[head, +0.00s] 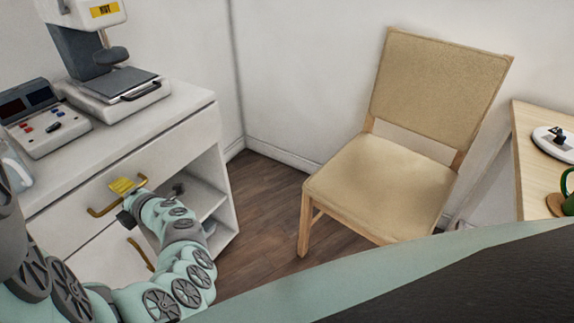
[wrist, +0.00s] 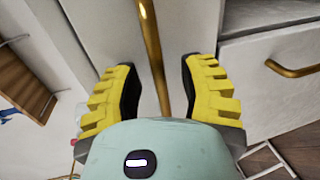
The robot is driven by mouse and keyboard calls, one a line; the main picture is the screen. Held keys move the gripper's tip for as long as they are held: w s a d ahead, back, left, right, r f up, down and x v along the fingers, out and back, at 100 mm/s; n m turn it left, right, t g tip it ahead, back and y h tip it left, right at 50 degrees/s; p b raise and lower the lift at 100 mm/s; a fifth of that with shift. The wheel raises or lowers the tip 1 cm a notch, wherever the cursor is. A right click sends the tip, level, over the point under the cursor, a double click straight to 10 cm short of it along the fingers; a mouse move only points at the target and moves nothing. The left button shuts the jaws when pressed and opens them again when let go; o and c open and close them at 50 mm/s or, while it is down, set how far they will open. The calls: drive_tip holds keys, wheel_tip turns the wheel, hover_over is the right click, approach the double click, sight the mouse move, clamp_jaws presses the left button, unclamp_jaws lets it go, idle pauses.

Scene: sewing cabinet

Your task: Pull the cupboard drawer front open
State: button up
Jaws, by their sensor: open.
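The white cabinet (head: 190,125) stands at the left of the head view. Its upper drawer front (head: 165,155) looks flush with the body and carries a brass bar handle (head: 100,211). My gripper (head: 127,186) is at this handle, its yellow fingers partly hiding it. In the wrist view the handle (wrist: 151,50) runs between the two open, yellow-padded fingers of my gripper (wrist: 158,88), with a gap on both sides. A lower front (head: 92,257) has a second brass handle (head: 140,255), partly hidden by my arm; it also shows at the right of the wrist view (wrist: 293,70).
An embroidery machine (head: 115,85) and a control box (head: 45,120) stand on the cabinet top. Open shelves (head: 205,197) are at its right end. A beige chair (head: 385,185) and a wooden table (head: 530,165) stand to the right. Bare floor (head: 262,200) lies between cabinet and chair.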

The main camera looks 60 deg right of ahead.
clamp_jaws()
idle(0.5)
drive_tip(key=f+v, duration=0.3)
drive_tip(key=v, duration=1.2)
drive_tip(key=s+f+v, duration=0.1)
drive_tip(key=f+v, duration=0.2)
drive_tip(key=v, duration=1.2)
drive_tip(key=shift+s+p, duration=0.3)
drive_tip(key=shift+p, duration=0.1)
drive_tip(key=shift+c, duration=0.3)
unclamp_jaws()
drive_tip(key=shift+f, duration=0.1)
drive_tip(key=v, duration=1.2)
